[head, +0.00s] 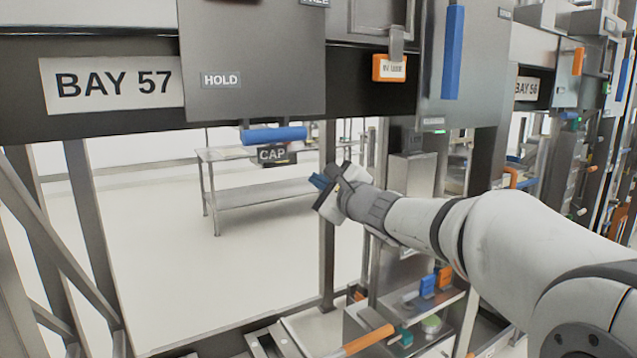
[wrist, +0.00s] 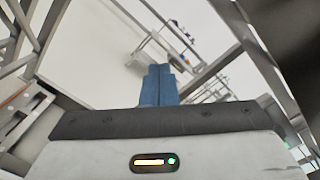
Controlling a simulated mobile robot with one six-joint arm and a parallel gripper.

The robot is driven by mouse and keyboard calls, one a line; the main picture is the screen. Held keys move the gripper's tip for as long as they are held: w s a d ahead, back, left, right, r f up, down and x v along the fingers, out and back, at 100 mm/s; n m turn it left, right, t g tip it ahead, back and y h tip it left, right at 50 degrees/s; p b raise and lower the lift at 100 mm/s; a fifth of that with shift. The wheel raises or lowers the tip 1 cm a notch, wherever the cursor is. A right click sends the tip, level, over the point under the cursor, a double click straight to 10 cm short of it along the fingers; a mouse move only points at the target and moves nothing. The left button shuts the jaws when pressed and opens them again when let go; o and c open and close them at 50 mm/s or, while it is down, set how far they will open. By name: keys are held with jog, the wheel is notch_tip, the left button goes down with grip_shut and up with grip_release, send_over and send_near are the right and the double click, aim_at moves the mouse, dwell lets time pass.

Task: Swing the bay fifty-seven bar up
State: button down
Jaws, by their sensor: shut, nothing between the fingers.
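The BAY 57 sign (head: 112,83) is at the upper left of the head view, beside a grey HOLD plate (head: 250,50). A blue horizontal bar (head: 275,135) hangs at the lower edge of this plate, level, with a dark CAP label (head: 272,155) under it. My gripper (head: 318,182) is below and to the right of the blue bar, apart from it, fingers pointing left. In the wrist view its two blue fingers (wrist: 158,85) are together, with nothing between them. The bar cannot be made out in the wrist view.
An orange tag (head: 390,68) and an upright blue handle (head: 453,52) are right of the plate. A steel table (head: 260,190) stands beyond the open frame. An orange bar (head: 370,338) and small blue and orange items sit low down. The space below the blue bar is open.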

jog(key=s+d+f+b, duration=0.4)
jog(key=s+d+b, duration=0.2)
jog(key=s, duration=0.3)
jog(key=w+d+f+m+h+b, duration=0.1)
jog(key=w+d+f+m+b, duration=0.4)
jog(key=f, duration=1.3)
jog(key=w+d+f+m+g+b, duration=0.15)
jog(key=w+d+f+b, duration=0.65)
jog(key=f, duration=1.1)
jog(key=w+d+f+m+h+b, duration=0.15)
jog(key=d+f+m+b, duration=0.25)
jog(key=f+b, duration=1)
jog(key=w+a+f+p, duration=0.2)
jog(key=w+a+f, duration=0.35)
jog(key=w, duration=0.25)
jog(key=shift+n+y, duration=0.25)
jog(key=shift+y, duration=0.2)
jog(key=shift+d+r, duration=0.15)
jog(key=shift+r, duration=0.9)
jog(key=shift+d+r, duration=0.15)
jog(key=shift+r, duration=0.9)
